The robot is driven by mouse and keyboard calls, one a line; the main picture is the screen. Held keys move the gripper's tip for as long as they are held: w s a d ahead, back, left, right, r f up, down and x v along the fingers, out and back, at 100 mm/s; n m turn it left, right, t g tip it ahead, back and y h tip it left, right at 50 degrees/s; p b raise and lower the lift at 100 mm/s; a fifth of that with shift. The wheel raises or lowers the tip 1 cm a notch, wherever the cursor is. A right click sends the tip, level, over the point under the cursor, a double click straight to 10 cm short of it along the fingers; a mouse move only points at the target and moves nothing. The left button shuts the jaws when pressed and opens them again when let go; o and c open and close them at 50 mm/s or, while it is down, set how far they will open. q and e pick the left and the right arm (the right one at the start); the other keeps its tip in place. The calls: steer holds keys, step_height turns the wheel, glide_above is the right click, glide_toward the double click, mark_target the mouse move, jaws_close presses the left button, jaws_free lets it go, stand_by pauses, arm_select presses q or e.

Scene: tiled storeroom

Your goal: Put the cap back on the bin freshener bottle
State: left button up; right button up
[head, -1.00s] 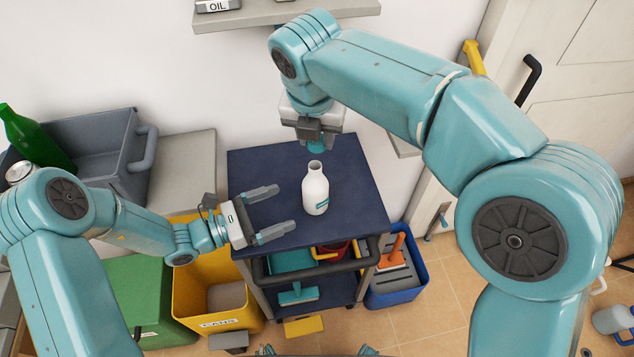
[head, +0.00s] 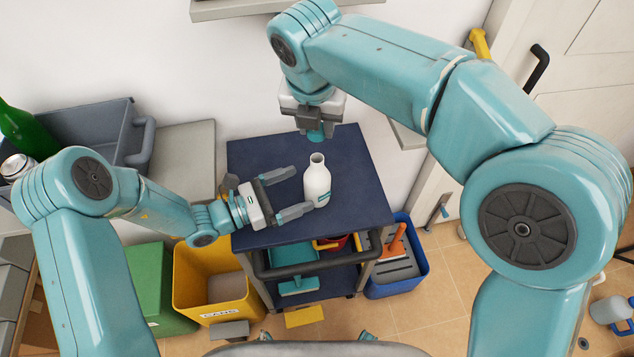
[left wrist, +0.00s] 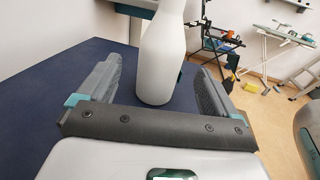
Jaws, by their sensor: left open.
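The white bin freshener bottle (head: 317,185) stands upright on the dark blue top of the cart, its neck open and uncapped. My left gripper (head: 300,190) is open, its two fingers pointing at the bottle from the left. In the left wrist view the bottle (left wrist: 162,60) shows between and just beyond the open fingers (left wrist: 158,85); its top is cut off. My right gripper (head: 317,127) points down behind the bottle, with the teal cap (head: 316,135) at its fingertips. The cap is above and beyond the neck, apart from it.
The cart top (head: 258,160) is otherwise clear. A yellow bin (head: 192,281), a green bin (head: 150,290) and a blue bin (head: 398,287) stand around the cart. A grey crate (head: 100,125) with a green bottle stands at the left. A shelf (head: 235,8) hangs above.

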arm_select(q)
steer(key=x, duration=0.7)
steer(key=shift+w+d, duration=0.15)
steer(key=shift+d, duration=0.05)
steer(key=shift+d+r, duration=0.1)
steer(key=shift+d, duration=0.1)
arm_select(e)
steer(key=shift+s+r, duration=0.1)
steer(key=shift+s, duration=0.1)
arm_select(q)
steer(key=c, duration=0.3)
arm_select(e)
steer(key=shift+w, duration=0.2)
arm_select(q)
steer(key=c, duration=1.2)
arm_select(e)
steer(key=shift+s, duration=0.15)
glide_above(317, 157)
steer(key=shift+s+f, duration=0.2)
steer(key=shift+f, duration=1.05)
steer(key=shift+s+f, duration=0.2)
steer(key=shift+f, duration=1.05)
steer(key=shift+f, duration=0.9)
steer(key=shift+f, duration=0.55)
